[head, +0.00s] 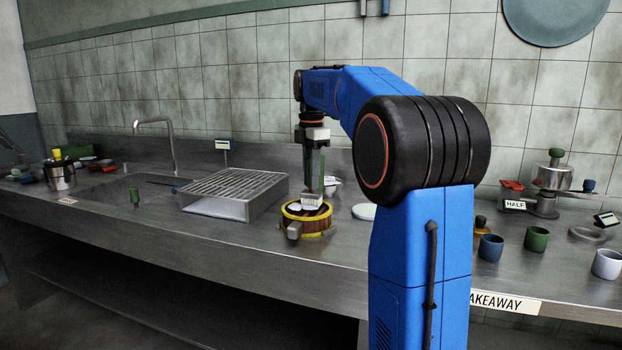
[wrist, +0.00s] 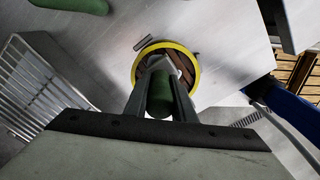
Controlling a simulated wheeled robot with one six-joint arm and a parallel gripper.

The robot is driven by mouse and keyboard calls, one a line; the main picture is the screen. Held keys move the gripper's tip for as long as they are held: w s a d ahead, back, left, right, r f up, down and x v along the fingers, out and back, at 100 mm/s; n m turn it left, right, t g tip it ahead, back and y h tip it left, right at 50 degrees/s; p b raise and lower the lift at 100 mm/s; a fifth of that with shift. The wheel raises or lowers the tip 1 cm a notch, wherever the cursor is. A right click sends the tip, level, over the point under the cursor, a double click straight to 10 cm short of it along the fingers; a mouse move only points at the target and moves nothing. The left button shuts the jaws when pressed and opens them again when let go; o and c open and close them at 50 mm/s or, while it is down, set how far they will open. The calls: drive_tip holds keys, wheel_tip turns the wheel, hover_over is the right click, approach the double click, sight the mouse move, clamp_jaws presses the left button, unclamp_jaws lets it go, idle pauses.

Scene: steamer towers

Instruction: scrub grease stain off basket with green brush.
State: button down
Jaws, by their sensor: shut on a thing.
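My gripper (head: 314,176) points down over the basket and is shut on the green brush (head: 322,168). In the wrist view the brush's green handle (wrist: 160,94) stands between the fingers. The brush's pale head (head: 312,200) is low over the basket, at or just above its top; I cannot tell whether it touches. The round basket (head: 306,232) has a yellow rim and brown sides, and stands on the steel counter. Its yellow rim also shows in the wrist view (wrist: 197,70). The grease stain cannot be made out; brush and fingers hide part of the basket's top.
A slatted metal rack (head: 235,193) stands left of the basket, with a sink (head: 120,190) beyond it. A white plate (head: 364,211) lies to the right. A blue cup (head: 490,248), a green cup (head: 536,239) and a white cup (head: 607,264) stand farther right.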

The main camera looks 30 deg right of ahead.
drive_tip(key=shift+a, duration=0.1)
drive_tip(key=shift+s+a+f, duration=0.1)
drive_tip(key=shift+s+a, duration=0.7)
drive_tip(key=shift+a, duration=0.2)
drive_tip(key=shift+s+a, duration=0.8)
drive_tip(key=shift+a, duration=0.2)
drive_tip(key=shift+d, duration=0.1)
drive_tip(key=shift+w+d, duration=0.85)
drive_tip(key=shift+d, duration=0.15)
drive_tip(key=shift+w+d, duration=0.8)
drive_tip(key=shift+d, duration=0.2)
drive_tip(key=shift+r, duration=0.25)
drive_tip(key=shift+r, duration=0.7)
drive_tip(key=shift+r, duration=0.1)
